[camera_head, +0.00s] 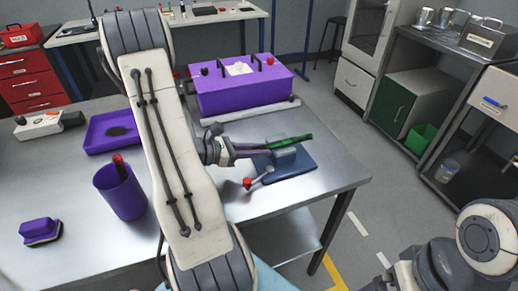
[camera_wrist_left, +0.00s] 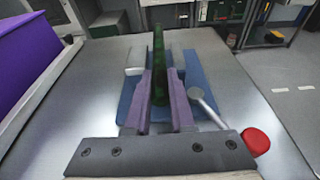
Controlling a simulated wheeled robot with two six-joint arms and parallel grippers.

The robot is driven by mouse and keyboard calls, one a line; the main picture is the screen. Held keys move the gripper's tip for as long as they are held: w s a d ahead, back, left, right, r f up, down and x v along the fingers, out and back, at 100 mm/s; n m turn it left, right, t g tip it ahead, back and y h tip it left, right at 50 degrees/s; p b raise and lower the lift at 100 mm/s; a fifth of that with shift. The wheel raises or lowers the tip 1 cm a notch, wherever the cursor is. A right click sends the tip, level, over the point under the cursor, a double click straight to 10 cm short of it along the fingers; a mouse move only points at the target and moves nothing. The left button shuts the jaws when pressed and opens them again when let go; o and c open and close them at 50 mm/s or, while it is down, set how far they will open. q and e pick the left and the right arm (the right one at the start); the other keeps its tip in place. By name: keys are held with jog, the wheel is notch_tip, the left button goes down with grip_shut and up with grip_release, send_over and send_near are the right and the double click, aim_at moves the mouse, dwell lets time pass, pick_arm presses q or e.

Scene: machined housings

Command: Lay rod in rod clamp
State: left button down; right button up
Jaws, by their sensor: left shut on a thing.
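My left gripper (camera_head: 262,151) is shut on a dark green rod (camera_head: 292,141), with its arm coming across the head view from the left. In the left wrist view the rod (camera_wrist_left: 160,65) stands out lengthwise between the two purplish fingers of the gripper (camera_wrist_left: 162,100). The rod clamp is a grey block (camera_head: 284,155) on a blue base plate (camera_head: 298,167), with a lever ending in a red knob (camera_head: 248,183). The rod lies over the clamp; I cannot tell whether it touches it. In the left wrist view the blue plate (camera_wrist_left: 205,80) shows around the fingers. My right gripper is out of view.
A purple box fixture (camera_head: 235,95) stands behind the clamp, with a pale bar (camera_head: 250,110) before it. A purple cup (camera_head: 122,192), purple tray (camera_head: 96,138) and purple block (camera_head: 40,231) are at the left. Bare steel table lies right of the clamp, up to its edge.

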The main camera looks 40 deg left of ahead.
pick_arm(q)
jog(key=shift+f, duration=0.25)
dwell(0.4)
jog(key=c, duration=0.7)
grip_release()
jog(key=shift+r, duration=0.35)
notch_tip(320, 180, up, 3)
jog(key=shift+f, duration=0.1)
jog(key=shift+d+r+b, duration=1.25)
jog(key=shift+d+b, duration=0.2)
jog(key=shift+d, duration=0.5)
jog(key=shift+d+r+b, duration=1.25)
jog(key=shift+d+b, duration=0.25)
jog(key=shift+d, duration=0.5)
jog(key=shift+d+r+b, duration=1.25)
jog(key=shift+d+b, duration=0.2)
jog(key=shift+d, duration=0.5)
